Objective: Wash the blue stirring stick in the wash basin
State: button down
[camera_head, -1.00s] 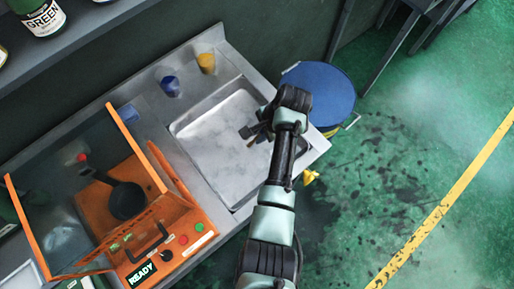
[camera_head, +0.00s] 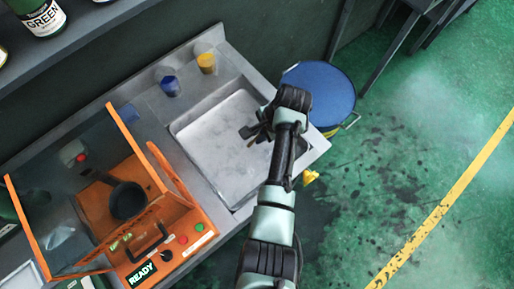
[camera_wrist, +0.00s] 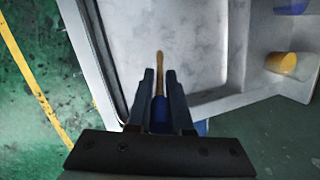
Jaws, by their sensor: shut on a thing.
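My gripper (camera_wrist: 160,88) is shut on the blue stirring stick (camera_wrist: 159,114). In the wrist view the stick's blue part lies between the fingers, and its brown end (camera_wrist: 160,60) points away from me past the fingertips. In the head view my gripper (camera_head: 252,132) is over the right part of the wash basin (camera_head: 200,135), a shallow grey metal sink; the stick is mostly hidden there by the gripper. The basin also shows in the wrist view (camera_wrist: 205,45). I cannot tell whether the stick's tip touches the basin floor.
An orange machine (camera_head: 165,215) with a clear cover and a dark pan (camera_head: 126,200) is at the left. A blue-topped drum (camera_head: 320,92) stands right of the basin.

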notch_tip(320, 180, up, 4)
jog(key=p, duration=0.4)
jog(key=shift+r, duration=0.1)
dwell(0.5)
